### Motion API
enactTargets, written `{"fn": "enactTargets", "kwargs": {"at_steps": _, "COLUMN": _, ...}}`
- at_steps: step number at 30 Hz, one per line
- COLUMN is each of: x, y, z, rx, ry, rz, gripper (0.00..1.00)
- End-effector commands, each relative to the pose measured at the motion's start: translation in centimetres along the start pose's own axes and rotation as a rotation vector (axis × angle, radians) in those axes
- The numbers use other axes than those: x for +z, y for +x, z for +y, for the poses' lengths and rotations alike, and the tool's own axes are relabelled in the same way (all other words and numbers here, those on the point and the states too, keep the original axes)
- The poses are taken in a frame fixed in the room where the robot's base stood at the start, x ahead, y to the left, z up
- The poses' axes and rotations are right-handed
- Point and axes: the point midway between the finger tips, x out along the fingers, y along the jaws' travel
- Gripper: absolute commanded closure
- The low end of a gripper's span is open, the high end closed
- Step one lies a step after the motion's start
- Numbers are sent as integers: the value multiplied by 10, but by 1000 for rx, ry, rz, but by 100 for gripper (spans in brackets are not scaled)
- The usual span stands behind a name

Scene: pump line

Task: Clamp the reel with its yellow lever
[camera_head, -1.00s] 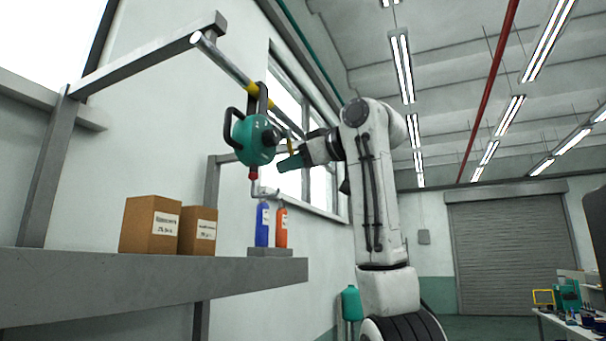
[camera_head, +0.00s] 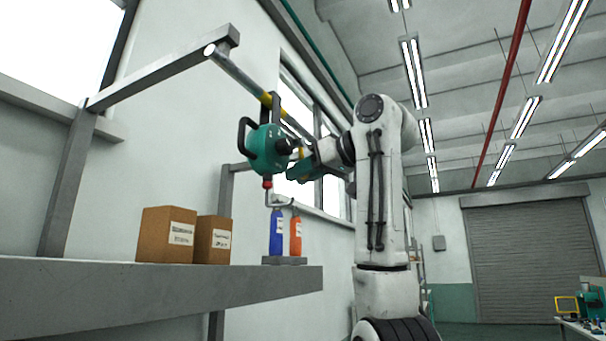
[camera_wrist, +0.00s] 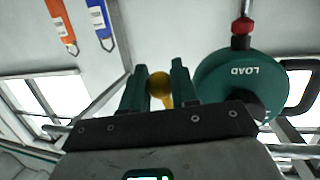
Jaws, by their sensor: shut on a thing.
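The teal reel (camera_head: 266,149) hangs under a rail with a yellow band, by a dark bracket, with a dark handle on its left side. In the wrist view the reel (camera_wrist: 228,82) is at the right, marked LOAD, upside down. Its yellow lever (camera_wrist: 159,84) ends in a round knob between the two teal fingers of my gripper (camera_wrist: 160,86). The gripper is shut on the lever knob. In the head view my gripper (camera_head: 298,170) is just right of the reel, and the lever is mostly hidden there.
A grey shelf (camera_head: 150,293) runs below, bearing two cardboard boxes (camera_head: 168,235). A blue bottle (camera_head: 276,233) and an orange bottle (camera_head: 295,237) stand on a small block under the reel. A window and wall lie behind. The rail (camera_head: 235,75) passes above.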

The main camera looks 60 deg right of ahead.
Motion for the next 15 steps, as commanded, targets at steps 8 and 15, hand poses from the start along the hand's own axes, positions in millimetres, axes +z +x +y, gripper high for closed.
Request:
{"fn": "enactTargets", "kwargs": {"at_steps": 8, "x": 0, "y": 0, "z": 0, "rx": 0, "ry": -1, "rz": 1, "gripper": 58}}
{"fn": "enactTargets", "kwargs": {"at_steps": 15, "x": 0, "y": 0, "z": 0, "rx": 0, "ry": -1, "rz": 1, "gripper": 47}}
